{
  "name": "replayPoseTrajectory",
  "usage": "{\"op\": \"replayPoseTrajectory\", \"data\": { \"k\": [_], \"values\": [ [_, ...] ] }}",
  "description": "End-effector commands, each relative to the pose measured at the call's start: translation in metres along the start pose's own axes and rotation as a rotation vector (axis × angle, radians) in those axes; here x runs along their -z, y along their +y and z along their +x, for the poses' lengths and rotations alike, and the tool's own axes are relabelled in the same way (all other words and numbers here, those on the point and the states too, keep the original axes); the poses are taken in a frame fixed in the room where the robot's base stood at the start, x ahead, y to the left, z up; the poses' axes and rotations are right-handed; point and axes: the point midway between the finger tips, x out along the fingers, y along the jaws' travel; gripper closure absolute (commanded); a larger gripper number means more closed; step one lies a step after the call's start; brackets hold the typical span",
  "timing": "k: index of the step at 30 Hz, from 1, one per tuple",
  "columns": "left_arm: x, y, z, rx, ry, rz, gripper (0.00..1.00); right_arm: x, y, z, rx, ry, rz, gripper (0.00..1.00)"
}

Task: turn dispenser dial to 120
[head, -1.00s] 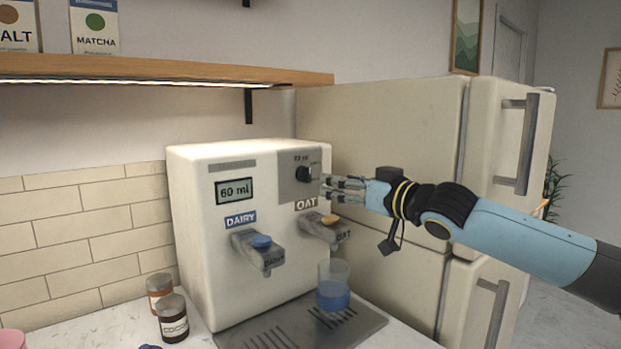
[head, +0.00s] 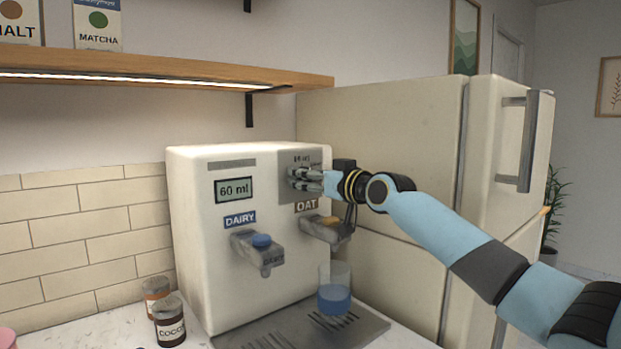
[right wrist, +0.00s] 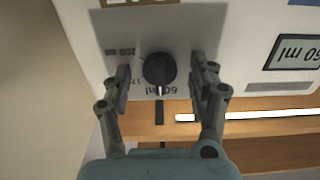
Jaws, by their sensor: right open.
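The white dispenser (head: 195,250) stands on the counter, and its display (head: 234,190) reads 60 ml. Its black dial (right wrist: 159,70) sits on a grey panel in the right wrist view, with its white pointer line toward the 60 ml mark. A 200 ml mark also shows; the mark between them is partly covered. My right gripper (right wrist: 163,82) is open, with one finger on each side of the dial and visible gaps to it. In the head view my right gripper (head: 300,179) hides most of the dial. My left gripper is not in view.
Below the panel are a DAIRY lever (head: 262,241) and an OAT lever (head: 328,220). A clear cup (head: 334,290) with blue contents stands on the drip tray (head: 262,336). Jars (head: 169,325) stand left, a fridge (head: 400,120) right, and a wooden shelf (head: 150,70) runs above.

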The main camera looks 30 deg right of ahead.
Motion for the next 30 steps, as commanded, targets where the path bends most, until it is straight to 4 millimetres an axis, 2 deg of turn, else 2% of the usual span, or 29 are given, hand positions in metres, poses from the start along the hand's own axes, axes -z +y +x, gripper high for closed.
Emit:
{"op": "replayPoseTrajectory", "data": {
  "k": [2, 15, 23, 30],
  "values": [
    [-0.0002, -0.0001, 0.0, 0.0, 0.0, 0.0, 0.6, -0.0001, 0.0001, -0.0002, 0.0, 0.0, 0.0, 0.4],
    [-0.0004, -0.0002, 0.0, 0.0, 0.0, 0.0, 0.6, -0.0003, 0.0002, -0.0004, 0.0, 0.0, -0.001, 0.96],
    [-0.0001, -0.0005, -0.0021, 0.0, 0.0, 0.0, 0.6, 0.0001, 0.0001, -0.0005, 0.0, -0.001, 0.025, 0.96],
    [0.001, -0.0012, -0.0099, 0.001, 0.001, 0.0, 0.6, 0.0008, 0.0, -0.0004, 0.0, -0.002, 0.146, 0.96]
  ]
}}
